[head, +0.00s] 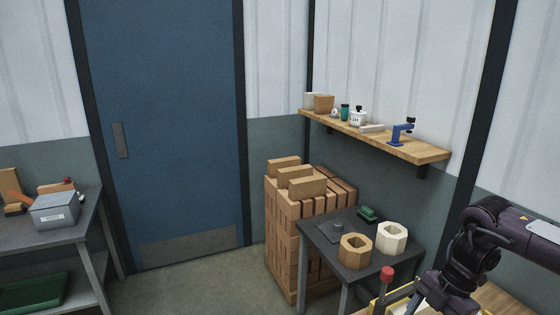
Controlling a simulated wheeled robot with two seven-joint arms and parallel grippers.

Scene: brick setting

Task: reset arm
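My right arm (482,235) comes in from the right edge and bends down toward the bottom of the head view. Its lower end (432,292) is over the front right, above a yellow-edged container. The fingers there are too small and cut off to tell whether they are open or shut, or whether they hold anything. My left arm and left gripper are not in view.
A dark side table (327,232) bears a tan hexagonal block (356,262) and a white one (406,250). Stacked bricks (287,240) stand behind it. A wooden shelf (430,153) hangs above. A red-topped object (387,274) stands near my arm. Floor before the blue door (165,130) is clear.

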